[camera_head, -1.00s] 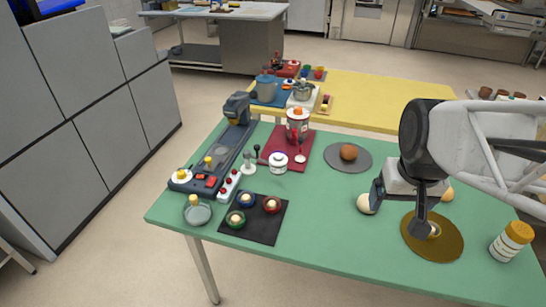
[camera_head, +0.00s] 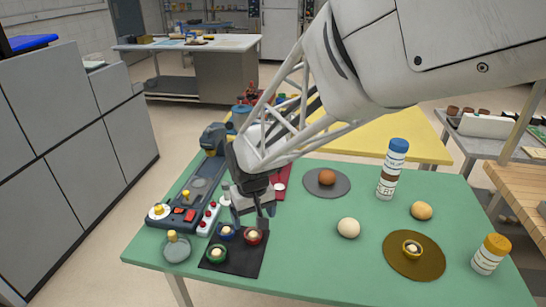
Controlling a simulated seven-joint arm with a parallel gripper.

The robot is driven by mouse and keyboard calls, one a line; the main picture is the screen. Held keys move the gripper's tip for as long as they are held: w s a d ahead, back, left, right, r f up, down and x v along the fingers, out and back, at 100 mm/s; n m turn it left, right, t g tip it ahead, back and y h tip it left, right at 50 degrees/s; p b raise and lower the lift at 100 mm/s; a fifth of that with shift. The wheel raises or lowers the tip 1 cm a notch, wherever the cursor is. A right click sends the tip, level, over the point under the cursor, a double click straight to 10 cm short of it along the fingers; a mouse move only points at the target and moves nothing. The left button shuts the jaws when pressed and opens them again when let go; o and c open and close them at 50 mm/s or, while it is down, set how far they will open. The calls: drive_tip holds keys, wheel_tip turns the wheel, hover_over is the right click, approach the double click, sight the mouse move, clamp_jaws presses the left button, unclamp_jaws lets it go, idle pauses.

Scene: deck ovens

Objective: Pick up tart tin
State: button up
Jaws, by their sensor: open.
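Small round tins, which look like tart tins, hold pale contents. A blue tin (camera_head: 226,239), a red tin (camera_head: 252,243) and a green tin (camera_head: 216,261) sit together on a black mat (camera_head: 245,262) at the table's front left. A dark yellow tin (camera_head: 412,257) sits alone on a brown round mat (camera_head: 428,267) at the right. My gripper (camera_head: 253,212) is open, pointing down at the back edge of the black mat, close behind the blue and red tins. I see nothing between its fingers. I cannot tell its exact height.
A dark machine (camera_head: 190,200) and a white strip with red knobs (camera_head: 208,220) stand left of the mat. A pale ball (camera_head: 348,228), a brown ball on a grey disc (camera_head: 341,189), a blue-capped bottle (camera_head: 388,180) and a yellow-capped jar (camera_head: 487,261) stand rightward.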

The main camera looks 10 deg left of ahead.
drive_tip(key=n, duration=0.2)
hover_over(217, 256)
wheel_tip(217, 256, down, 7)
drive_tip(key=shift+f, duration=0.1)
drive_tip(key=shift+f, duration=1.3)
drive_tip(key=shift+f, duration=2.6)
drive_tip(key=c, duration=1)
drive_tip(key=shift+r, duration=0.2)
